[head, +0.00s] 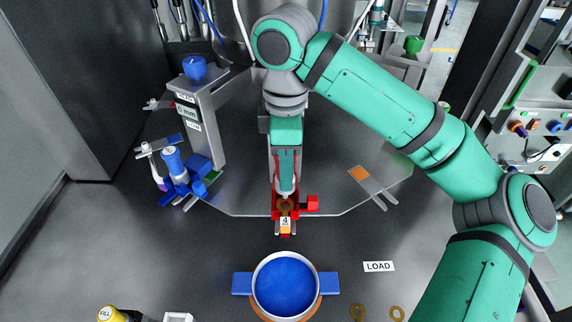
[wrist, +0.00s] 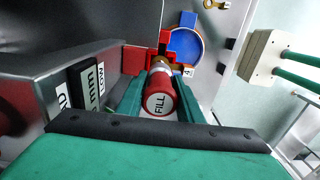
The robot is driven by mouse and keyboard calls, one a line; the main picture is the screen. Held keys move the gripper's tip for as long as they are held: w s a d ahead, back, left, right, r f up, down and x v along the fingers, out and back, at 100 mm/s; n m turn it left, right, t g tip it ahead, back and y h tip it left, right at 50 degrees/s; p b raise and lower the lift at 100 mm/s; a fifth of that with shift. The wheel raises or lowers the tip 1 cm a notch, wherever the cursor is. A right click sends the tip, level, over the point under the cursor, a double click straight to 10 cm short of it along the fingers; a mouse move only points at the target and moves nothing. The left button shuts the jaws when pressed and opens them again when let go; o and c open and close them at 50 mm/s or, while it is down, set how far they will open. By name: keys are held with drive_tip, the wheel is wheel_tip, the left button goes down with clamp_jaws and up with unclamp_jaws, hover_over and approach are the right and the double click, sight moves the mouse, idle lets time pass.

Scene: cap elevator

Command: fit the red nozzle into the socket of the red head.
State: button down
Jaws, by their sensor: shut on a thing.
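The red nozzle (wrist: 163,82), with a white end marked FILL, lies between the green fingers of my gripper (wrist: 160,92) in the wrist view. My gripper (head: 286,182) is shut on it and points down over the red head (head: 311,204) in the head view. The red head (wrist: 166,45) also shows just beyond the nozzle's far end in the wrist view. A label with a 4 is on the front of the head. The socket and the nozzle's tip are hidden, so I cannot tell whether the tip is inside, touching or just above.
A blue head with a blue nozzle (head: 172,160) stands at left beside a grey post (head: 204,120). A blue round dish (head: 285,287) sits in front. A yellow FILL nozzle (head: 112,314) is at front left. A LOAD label (head: 379,266) and brass rings (head: 357,312) lie at front right.

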drive_tip(key=shift+f, duration=2.6)
idle(0.5)
drive_tip(key=c, duration=1.2)
unclamp_jaws()
drive_tip(key=shift+o, duration=0.2)
drive_tip(key=shift+w+r, duration=0.1)
drive_tip(key=shift+r, duration=3.4)
